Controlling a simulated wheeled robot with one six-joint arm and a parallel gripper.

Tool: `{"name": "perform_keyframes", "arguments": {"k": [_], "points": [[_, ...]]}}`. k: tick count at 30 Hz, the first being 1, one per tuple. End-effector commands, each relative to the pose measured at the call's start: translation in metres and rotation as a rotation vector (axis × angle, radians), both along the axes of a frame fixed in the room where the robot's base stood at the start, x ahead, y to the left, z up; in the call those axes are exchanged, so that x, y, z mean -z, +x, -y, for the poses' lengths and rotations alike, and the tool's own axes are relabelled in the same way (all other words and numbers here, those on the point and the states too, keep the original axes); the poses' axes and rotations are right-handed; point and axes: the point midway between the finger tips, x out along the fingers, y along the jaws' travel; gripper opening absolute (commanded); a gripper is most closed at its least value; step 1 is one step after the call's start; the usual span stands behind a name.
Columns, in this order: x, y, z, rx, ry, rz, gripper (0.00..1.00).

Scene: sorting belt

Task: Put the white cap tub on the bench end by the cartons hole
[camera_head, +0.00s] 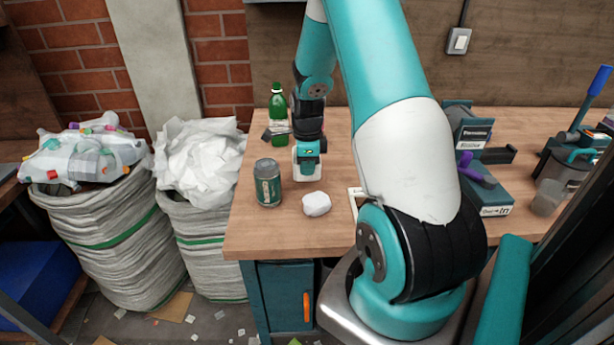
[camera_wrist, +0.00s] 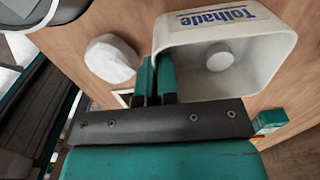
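The white tub (camera_wrist: 275,47) is an open box with a blue "Tolhade" label, and a round pale shape shows on its inside. In the head view the tub (camera_head: 308,173) is at the middle of the bench, below the end of my arm. My gripper (camera_wrist: 157,72) has one finger on each side of the tub's near wall, with little gap, and looks shut on that wall. I cannot tell whether the tub touches the bench. A white-edged hole (camera_head: 354,196) is partly hidden by my arm. I cannot read which hole it is.
On the bench (camera_head: 255,238) stand a dark green can (camera_head: 268,184), a crumpled white lump (camera_head: 316,204) and a green bottle (camera_head: 278,112). Two sacks (camera_head: 120,235) stand left of the bench. Machines and boxes (camera_head: 484,190) crowd its right side. The front left bench corner is clear.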

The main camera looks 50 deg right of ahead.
Motion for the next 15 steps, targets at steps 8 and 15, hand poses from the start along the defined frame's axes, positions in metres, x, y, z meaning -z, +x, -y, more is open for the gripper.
{"name": "perform_keyframes", "arguments": {"k": [8,15], "points": [[0.034,0.000,-0.001,-0.002,0.001,-0.001,0.00],[0.034,0.001,-0.001,-0.002,0.000,0.000,0.00]]}}
